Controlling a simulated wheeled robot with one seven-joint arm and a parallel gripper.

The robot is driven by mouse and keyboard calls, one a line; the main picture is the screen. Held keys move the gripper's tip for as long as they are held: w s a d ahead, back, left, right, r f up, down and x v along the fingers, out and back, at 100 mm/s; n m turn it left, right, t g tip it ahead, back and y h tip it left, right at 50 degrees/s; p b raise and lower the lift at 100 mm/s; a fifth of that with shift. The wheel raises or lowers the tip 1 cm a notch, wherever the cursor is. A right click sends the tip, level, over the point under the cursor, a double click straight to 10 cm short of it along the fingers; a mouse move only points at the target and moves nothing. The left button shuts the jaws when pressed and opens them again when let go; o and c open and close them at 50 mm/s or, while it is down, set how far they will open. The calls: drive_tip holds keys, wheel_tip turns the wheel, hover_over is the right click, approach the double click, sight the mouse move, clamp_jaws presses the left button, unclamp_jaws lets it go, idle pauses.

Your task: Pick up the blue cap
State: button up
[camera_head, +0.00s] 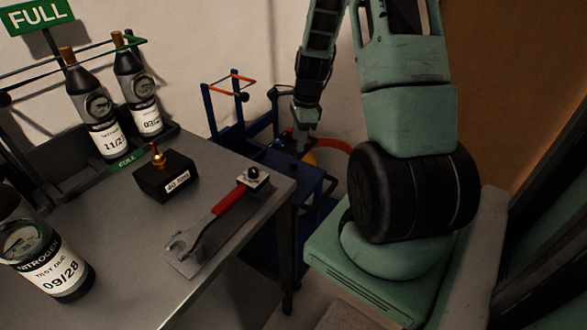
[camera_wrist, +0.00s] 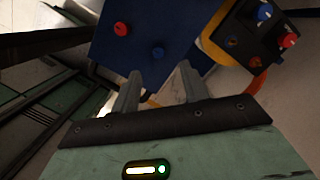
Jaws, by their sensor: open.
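A small round blue cap (camera_wrist: 158,53) sits on a flat dark blue surface (camera_wrist: 110,60) in the wrist view, beyond the gap between my fingers. A similar red cap (camera_wrist: 121,29) is on the same surface, up and to the left. My gripper (camera_wrist: 158,84) is open, its two fingers apart with nothing seen between them. In the head view my gripper (camera_head: 302,145) is low over the blue cart (camera_head: 285,180), and I cannot make out the blue cap there.
A black device with yellow edging (camera_wrist: 240,40) carries a blue knob (camera_wrist: 264,12) and a red knob (camera_wrist: 289,40), right of the caps. Blue cart posts (camera_head: 210,110) rise near my gripper.

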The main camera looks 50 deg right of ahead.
sight(294, 162)
drive_tip(key=f, duration=0.5)
drive_tip(key=a+f+b, duration=0.1)
drive_tip(key=f, duration=0.1)
drive_tip(key=shift+w+f, duration=0.25)
drive_tip(key=shift+f, duration=0.05)
clamp_jaws()
